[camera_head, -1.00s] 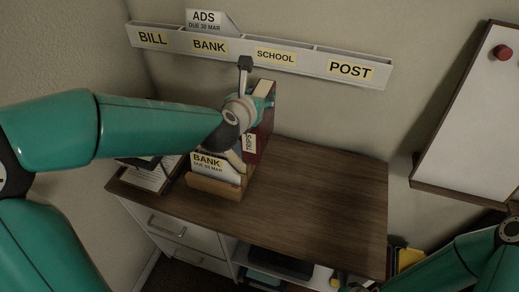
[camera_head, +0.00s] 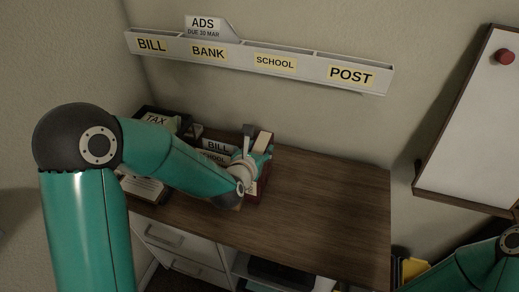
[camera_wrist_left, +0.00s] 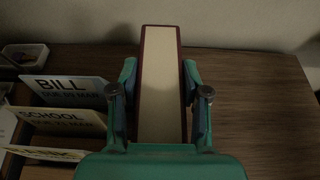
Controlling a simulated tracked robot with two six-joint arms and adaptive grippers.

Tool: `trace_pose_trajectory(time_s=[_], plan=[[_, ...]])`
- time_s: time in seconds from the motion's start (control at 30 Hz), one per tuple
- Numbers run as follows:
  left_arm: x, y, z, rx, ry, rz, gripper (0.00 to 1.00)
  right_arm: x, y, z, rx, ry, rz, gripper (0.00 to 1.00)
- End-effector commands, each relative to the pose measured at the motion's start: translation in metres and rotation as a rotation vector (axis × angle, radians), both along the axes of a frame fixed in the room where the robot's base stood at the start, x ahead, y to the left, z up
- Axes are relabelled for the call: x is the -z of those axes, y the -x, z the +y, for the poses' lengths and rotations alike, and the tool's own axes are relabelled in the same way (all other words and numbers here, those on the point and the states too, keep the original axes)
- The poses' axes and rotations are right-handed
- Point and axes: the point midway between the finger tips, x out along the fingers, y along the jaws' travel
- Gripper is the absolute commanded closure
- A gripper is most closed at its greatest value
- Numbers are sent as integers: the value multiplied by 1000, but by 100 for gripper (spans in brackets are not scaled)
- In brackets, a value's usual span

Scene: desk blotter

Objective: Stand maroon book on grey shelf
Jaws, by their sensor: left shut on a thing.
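The maroon book (camera_head: 265,139) is upright at the back of the brown desktop, right of the letter sorter. My left gripper (camera_head: 259,158) is shut on it from above, one finger on each side. In the left wrist view the book (camera_wrist_left: 160,85) shows its cream page edge between maroon covers. My arm hides its lower part, so I cannot tell whether it touches the desktop. A pale grey rack (camera_head: 225,62) on the wall has sections labelled BILL, BANK, SCHOOL and POST; I see no other clear grey shelf. My right gripper is out of view.
Envelopes marked BILL (camera_wrist_left: 70,90) and SCHOOL (camera_wrist_left: 65,121) stand close left of the book. A dark tray with a TAX paper (camera_head: 157,121) lies farther left. The desktop right of the book (camera_head: 330,205) is clear. A whiteboard (camera_head: 475,120) hangs at right.

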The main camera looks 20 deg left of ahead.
Motion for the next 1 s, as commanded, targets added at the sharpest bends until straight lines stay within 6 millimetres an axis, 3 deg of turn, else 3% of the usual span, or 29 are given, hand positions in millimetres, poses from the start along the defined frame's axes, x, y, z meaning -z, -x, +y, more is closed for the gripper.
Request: trace_pose_trajectory(time_s=[0.33, 0.37, 0.5, 0.87, 1.0], plan=[[1, -1, 0, -1, 0, -7, 100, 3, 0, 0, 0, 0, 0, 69], [2, 0, 0, 0, 0, -2, 49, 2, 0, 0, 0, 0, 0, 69], [1, 0, 0, 0, 0, -1, 29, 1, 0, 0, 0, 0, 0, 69], [-1, 0, 0, 0, 0, -1, 29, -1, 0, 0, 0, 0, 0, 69], [-4, 11, 0, 1, 0, -3, 29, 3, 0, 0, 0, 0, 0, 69]])
